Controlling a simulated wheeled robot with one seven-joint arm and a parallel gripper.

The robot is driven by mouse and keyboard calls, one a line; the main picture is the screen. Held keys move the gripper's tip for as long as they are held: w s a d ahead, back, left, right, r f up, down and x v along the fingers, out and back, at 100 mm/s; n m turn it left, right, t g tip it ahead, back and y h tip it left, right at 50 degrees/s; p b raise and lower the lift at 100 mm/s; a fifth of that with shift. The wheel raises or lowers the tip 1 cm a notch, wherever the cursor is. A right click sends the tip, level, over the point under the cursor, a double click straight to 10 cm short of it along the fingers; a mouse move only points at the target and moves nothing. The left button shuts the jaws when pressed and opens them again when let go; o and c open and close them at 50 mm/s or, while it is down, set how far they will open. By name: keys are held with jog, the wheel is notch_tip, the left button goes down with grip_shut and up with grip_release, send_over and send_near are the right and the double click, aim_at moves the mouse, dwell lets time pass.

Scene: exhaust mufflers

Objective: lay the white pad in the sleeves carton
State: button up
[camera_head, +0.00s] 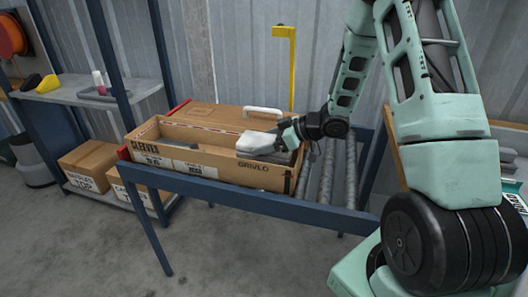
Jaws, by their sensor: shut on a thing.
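The sleeves carton (215,171) is a long open brown box, marked "SLEEVES" on its left end and "GRIVLO" on its front, on a blue-framed roller table. My gripper (283,138) reaches in from the right over the carton's right half and is shut on the white pad (258,143). The pad lies across the carton's opening at the right, at about rim height. Whether it touches the rim or the contents cannot be told. The fingertips are partly hidden by the pad and the wrist. Dark grey things show inside the carton beside the pad.
A brown case (215,118) with a white handle stands behind the carton. Bare rollers (327,175) lie to the right, with a yellow post (291,65) behind. A grey shelf (90,92) at the left holds small items, with cardboard boxes (88,160) below.

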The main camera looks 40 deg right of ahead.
jog(key=shift+f, duration=1.55)
jog(key=shift+f+b, duration=0.5)
jog(key=shift+f, duration=0.1)
jog(key=o, duration=0.9)
jog(key=shift+s, duration=0.1)
